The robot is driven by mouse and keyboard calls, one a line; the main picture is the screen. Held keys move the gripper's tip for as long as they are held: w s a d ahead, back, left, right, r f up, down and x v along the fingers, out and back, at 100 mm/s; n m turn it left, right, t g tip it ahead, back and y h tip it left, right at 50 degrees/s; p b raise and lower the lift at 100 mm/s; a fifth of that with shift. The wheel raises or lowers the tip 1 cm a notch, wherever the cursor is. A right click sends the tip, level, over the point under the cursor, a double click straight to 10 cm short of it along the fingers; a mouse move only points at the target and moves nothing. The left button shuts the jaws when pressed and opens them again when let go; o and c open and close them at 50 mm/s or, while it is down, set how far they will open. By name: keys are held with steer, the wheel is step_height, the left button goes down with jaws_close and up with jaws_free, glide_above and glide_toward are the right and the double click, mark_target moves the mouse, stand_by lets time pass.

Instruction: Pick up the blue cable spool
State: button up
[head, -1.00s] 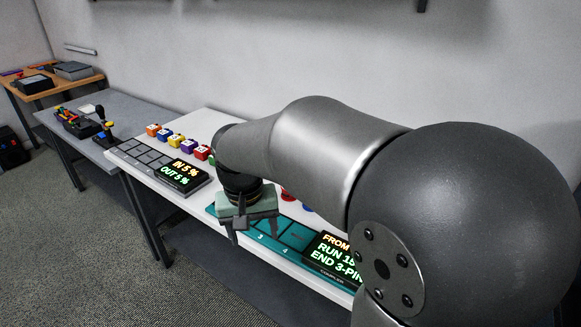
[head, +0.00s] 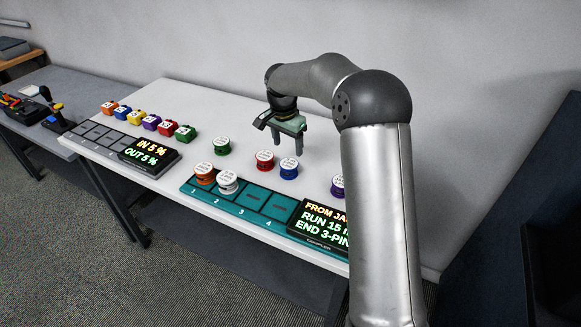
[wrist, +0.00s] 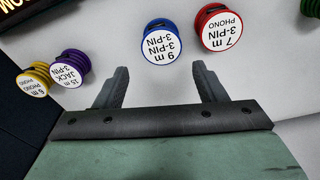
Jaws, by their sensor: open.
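The blue cable spool (head: 289,168) stands on the white table, just right of the red spool (head: 265,161). Its white top reads "9 m 3-PIN" in the wrist view (wrist: 161,42). My gripper (head: 286,148) is open and empty, above the table near the blue and red spools. In the wrist view my two fingers (wrist: 160,88) point toward the blue spool, which lies beyond the gap between their tips. The red spool (wrist: 221,29), marked "7 m", is close on its right there.
A purple spool (wrist: 70,68) and a yellow spool (wrist: 35,82) stand to the left in the wrist view. A green spool (head: 221,146) stands farther left on the table. Orange (head: 204,174) and white (head: 228,182) spools sit on the teal board (head: 262,222) with its lit display (head: 324,222).

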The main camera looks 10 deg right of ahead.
mark_target(289, 163)
steer(key=f, duration=0.3)
steer(key=f+p, duration=0.1)
steer(key=f, duration=0.2)
steer(key=f+p, duration=0.1)
steer(key=f, duration=0.2)
steer(key=shift+w+d+f, duration=0.2)
steer(key=shift+w+d, duration=0.05)
steer(key=shift+w, duration=0.15)
steer(key=c, duration=0.8)
